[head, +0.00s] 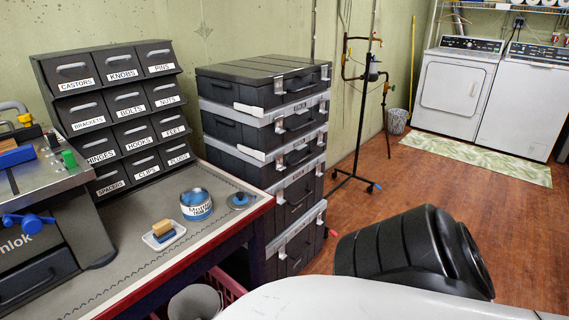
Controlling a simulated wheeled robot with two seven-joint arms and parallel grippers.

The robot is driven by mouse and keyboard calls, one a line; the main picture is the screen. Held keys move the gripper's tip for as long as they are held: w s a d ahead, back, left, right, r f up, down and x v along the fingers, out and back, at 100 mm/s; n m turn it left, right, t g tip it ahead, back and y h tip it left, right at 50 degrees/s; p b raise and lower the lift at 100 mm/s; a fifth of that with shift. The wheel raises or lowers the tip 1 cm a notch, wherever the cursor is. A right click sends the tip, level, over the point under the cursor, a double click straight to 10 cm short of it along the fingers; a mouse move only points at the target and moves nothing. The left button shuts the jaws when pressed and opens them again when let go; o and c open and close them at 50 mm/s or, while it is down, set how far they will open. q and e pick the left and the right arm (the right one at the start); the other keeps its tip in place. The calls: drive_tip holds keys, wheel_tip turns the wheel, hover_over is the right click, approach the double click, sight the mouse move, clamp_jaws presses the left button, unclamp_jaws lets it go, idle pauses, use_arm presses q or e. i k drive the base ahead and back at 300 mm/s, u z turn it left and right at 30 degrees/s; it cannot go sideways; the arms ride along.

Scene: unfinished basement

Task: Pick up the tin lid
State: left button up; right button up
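A round blue-grey disc with a small blue raised middle, which looks like the tin lid (240,201), lies on the grey workbench top (150,225) near its right end. A short, wide blue tin (196,205) with a white label stands just left of it, apart from it. The fine detail of the lid is too small to tell. Neither of my grippers is in the head view.
A dish with a sponge (163,236) sits left of the tin. A labelled drawer cabinet (120,110) stands behind. A stack of black cases (265,150) rises just beyond the bench's right end. A machine (45,200) takes up the bench's left.

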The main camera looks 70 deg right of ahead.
sight(239, 200)
drive_tip(key=k, duration=0.3)
drive_tip(key=z, duration=1.15)
